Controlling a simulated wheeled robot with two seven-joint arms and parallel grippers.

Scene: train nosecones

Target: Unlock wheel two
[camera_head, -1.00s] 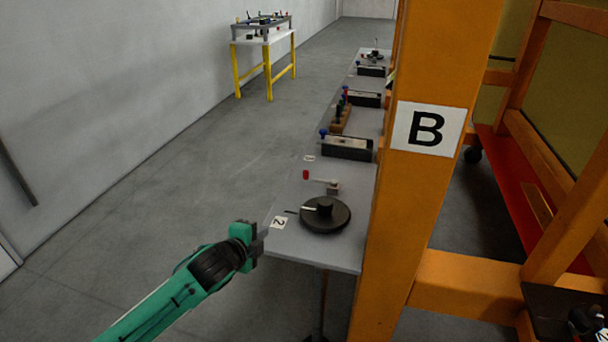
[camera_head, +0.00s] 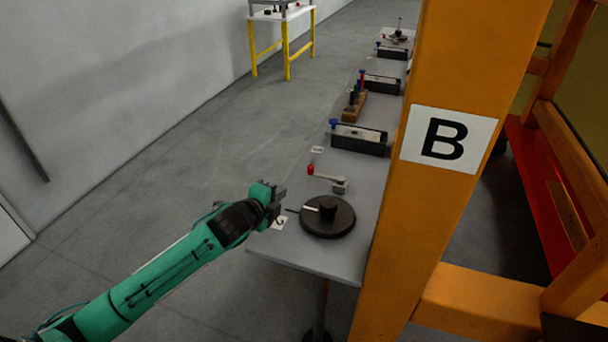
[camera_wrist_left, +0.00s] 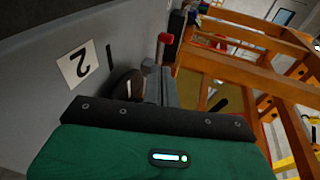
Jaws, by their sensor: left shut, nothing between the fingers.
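Wheel two is a black disc (camera_head: 338,222) with a raised hub and a pale pointer, lying flat near the front end of the grey table (camera_head: 300,256). The "2" label (camera_head: 279,224) lies to its left, partly behind my left gripper; it also shows in the left wrist view (camera_wrist_left: 77,64). My left gripper (camera_head: 279,201) is shut and empty, left of the wheel at the table's left edge, apart from the wheel. In the left wrist view the wheel (camera_wrist_left: 124,84) shows only in part, behind the gripper body. My right gripper is not in view.
A red-tipped lever (camera_head: 326,176) stands just behind the wheel. Farther back are a black box with a blue knob (camera_head: 358,140) and a wooden peg block (camera_head: 355,104). An orange post marked B (camera_head: 435,190) rises at the table's right. The floor at left is clear.

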